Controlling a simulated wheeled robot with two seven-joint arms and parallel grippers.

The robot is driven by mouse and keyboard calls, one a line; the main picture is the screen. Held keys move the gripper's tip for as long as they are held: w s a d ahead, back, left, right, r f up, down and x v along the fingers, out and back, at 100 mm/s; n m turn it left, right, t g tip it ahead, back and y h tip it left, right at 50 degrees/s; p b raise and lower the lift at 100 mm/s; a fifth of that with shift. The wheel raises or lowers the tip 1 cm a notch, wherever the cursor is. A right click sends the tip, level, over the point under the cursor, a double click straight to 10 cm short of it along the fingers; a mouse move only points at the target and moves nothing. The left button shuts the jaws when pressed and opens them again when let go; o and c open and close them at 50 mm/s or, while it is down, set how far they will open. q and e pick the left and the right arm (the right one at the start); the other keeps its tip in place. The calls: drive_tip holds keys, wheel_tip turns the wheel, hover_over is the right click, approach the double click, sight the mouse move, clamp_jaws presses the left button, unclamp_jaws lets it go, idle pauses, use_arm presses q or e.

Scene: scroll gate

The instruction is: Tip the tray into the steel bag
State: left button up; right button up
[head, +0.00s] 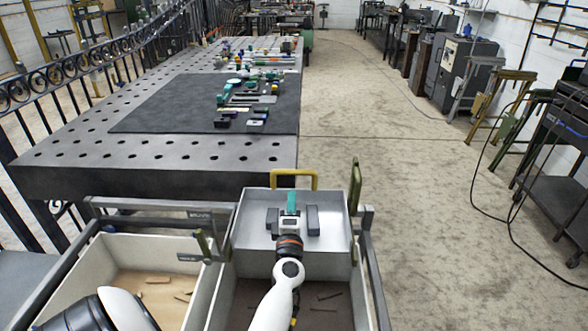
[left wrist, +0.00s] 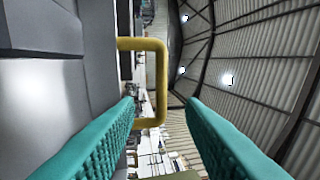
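A grey tray (head: 252,240) with a yellow handle (head: 293,173) at its far edge stands steeply tilted over the right bag (head: 219,300). No loose pieces show on its visible face. A few dark scraps lie in that bag, which looks like the steel one. My left gripper (head: 291,197) is in front of the tray, with its teal fingertips just short of the handle. In the left wrist view the fingers (left wrist: 161,103) are apart, and the handle (left wrist: 153,44) shows beyond them; I cannot tell whether they straddle it. My right gripper is not in view.
A left bag (head: 194,290) holds wood-coloured scraps. A grey frame (head: 140,204) with olive clamps (head: 355,186) surrounds the bags. Behind is a perforated table (head: 90,182) with a dark mat and several small parts.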

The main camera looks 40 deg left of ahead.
sight(294, 172)
use_arm(q)
drive_tip(key=x, duration=1.1)
drive_tip(key=shift+w+a+r, duration=0.15)
drive_tip(key=shift+w, duration=0.05)
clamp_jaws()
